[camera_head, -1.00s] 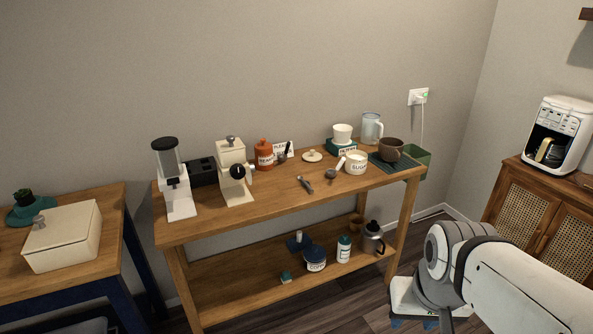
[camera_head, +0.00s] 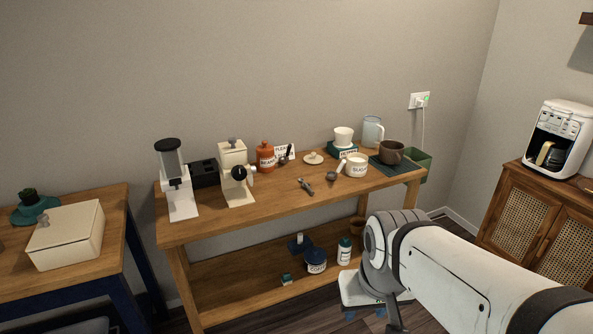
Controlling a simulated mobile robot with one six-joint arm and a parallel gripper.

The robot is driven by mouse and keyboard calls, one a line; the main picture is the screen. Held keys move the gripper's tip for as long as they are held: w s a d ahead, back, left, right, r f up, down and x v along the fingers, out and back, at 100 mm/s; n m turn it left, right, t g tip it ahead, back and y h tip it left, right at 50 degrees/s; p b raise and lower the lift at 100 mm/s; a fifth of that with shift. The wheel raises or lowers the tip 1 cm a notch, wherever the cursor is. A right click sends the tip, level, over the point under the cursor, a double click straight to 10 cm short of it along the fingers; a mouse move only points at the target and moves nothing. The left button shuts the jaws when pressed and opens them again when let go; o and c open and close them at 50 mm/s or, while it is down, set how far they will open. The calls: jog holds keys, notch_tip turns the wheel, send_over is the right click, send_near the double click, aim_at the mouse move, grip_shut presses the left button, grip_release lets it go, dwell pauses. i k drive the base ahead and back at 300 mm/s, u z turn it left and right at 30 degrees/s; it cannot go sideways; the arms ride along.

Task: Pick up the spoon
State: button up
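A small grey spoon-like scoop with a pale handle (camera_head: 334,173) lies on the wooden table top (camera_head: 262,210), just left of the white sugar pot (camera_head: 357,166). A second scoop with a dark handle (camera_head: 286,157) is farther back, beside the orange jar. A small dark grey tool (camera_head: 306,186) lies nearer the front edge; its kind is too small to tell. My gripper (camera_head: 366,314) is low at the bottom, in front of the table and apart from these things. Blue parts show under its white body, but its opening is unclear.
A brown mug (camera_head: 391,151) and a glass pitcher (camera_head: 372,130) stand right of the sugar pot. A grinder (camera_head: 236,172) and a white machine (camera_head: 176,182) stand left. A can (camera_head: 315,261) and a bottle (camera_head: 344,250) are on the lower shelf. The table's front middle is clear.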

aim_at(306, 185)
jog(key=i, duration=0.95)
jog(key=u, duration=0.05)
